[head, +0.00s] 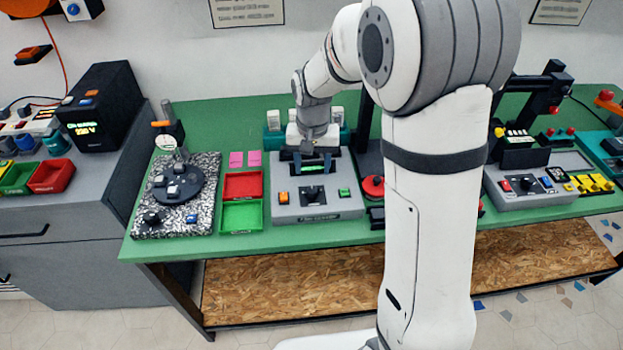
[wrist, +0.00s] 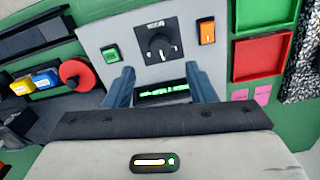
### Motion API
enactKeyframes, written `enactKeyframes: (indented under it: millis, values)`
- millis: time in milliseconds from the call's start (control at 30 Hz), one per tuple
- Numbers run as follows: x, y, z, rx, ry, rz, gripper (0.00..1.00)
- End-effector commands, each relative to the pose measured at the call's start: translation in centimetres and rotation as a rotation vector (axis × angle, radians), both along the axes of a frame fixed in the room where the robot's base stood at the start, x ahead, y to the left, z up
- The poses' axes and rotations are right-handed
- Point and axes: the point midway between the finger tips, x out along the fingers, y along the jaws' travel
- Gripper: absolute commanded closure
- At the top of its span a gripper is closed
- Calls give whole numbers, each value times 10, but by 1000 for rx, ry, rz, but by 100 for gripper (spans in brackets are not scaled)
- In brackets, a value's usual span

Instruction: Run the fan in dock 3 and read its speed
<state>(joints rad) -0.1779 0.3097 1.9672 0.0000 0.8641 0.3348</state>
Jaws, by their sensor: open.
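A grey control panel (head: 318,208) stands on the green bench, with an orange switch (head: 283,197), a black knob (head: 312,193) and a green button (head: 344,192). In the wrist view the knob (wrist: 160,43), orange switch (wrist: 207,33) and green button (wrist: 111,54) show clearly. A small lit green display (wrist: 163,92) lies between my fingers; its text is too small to read. My gripper (wrist: 161,80) is open and empty above the panel's back part. Teal and white units (head: 273,130) stand behind the panel, partly hidden by my arm. I cannot tell which is dock 3.
Red (head: 243,185) and green (head: 242,216) trays lie left of the panel, beside a speckled plate (head: 178,222) with a dark disc. A red round knob (head: 373,186) is close on the right. Another grey panel (head: 530,196) stands farther right, beyond my arm.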

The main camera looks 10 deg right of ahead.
Motion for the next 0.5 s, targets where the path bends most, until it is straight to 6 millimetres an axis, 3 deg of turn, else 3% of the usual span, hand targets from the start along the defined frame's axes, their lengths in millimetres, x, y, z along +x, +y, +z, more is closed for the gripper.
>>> enactKeyframes:
  millis: [500]
  values:
    - [0,0,-69,-1,3,-1,49]
